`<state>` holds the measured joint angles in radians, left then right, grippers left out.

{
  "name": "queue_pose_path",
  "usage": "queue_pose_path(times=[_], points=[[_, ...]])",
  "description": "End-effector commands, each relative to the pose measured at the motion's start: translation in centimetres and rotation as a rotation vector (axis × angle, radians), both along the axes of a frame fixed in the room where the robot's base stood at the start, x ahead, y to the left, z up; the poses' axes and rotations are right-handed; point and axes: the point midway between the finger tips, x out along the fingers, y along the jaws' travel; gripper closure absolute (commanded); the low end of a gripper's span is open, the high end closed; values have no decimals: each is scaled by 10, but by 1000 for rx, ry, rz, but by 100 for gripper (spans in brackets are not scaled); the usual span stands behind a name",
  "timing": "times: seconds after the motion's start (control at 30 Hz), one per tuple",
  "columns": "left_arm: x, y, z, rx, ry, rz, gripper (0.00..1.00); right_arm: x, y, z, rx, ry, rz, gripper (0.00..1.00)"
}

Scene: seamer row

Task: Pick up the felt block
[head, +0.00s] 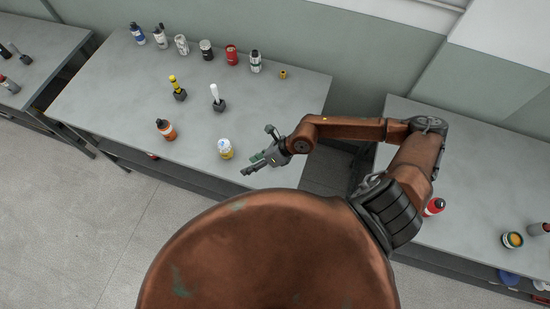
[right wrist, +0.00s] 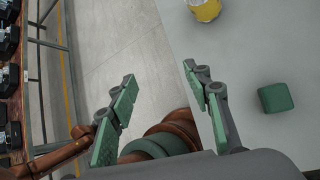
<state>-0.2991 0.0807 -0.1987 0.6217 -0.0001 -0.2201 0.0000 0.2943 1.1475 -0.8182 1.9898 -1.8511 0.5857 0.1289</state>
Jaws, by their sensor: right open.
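The felt block, a small dark green cube, sits on the grey tabletop in the right wrist view (right wrist: 275,97). My right gripper (head: 258,151) is open and empty near the table's front right edge. In the right wrist view its green-padded fingers (right wrist: 159,74) stand wide apart, over the table edge and the floor. The block lies to the right of the right-hand finger, outside the jaws and apart from them. My left gripper is not in view.
A yellow-and-white can (head: 225,148) stands close left of the gripper; it also shows in the right wrist view (right wrist: 205,9). An orange-brown bottle (head: 166,129), yellow (head: 175,86) and white (head: 215,95) handled tools and a back row of containers stand farther off. The table's middle has free room.

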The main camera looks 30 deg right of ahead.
Motion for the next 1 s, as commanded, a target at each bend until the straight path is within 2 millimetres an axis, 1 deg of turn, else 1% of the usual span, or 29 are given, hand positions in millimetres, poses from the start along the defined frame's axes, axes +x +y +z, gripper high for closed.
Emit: queue_pose_path(times=[0.03, 0.1, 0.2, 0.27, 0.3, 0.4, 0.63, 0.8, 0.9, 1.0], points=[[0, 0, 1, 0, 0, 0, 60, 3, -36, -16, -136, -6, 26, 55], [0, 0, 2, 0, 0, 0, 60, 4, -77, -33, -282, -4, 50, 55], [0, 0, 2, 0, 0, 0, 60, 6, -116, -43, -410, -1, 62, 55], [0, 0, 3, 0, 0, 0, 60, 7, -128, -47, -450, 1, 65, 55], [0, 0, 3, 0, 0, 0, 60, 9, -132, -50, -463, 1, 65, 55], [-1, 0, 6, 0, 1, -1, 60, 12, -134, -59, -475, 3, 66, 55], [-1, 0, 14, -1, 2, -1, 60, 19, -129, -79, -471, 3, 66, 55], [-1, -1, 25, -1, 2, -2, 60, 29, -127, -99, -471, 3, 67, 55], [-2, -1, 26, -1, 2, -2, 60, 32, -124, -113, -470, 4, 66, 55], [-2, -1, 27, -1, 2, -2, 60, 34, -123, -119, -470, 2, 65, 55]])
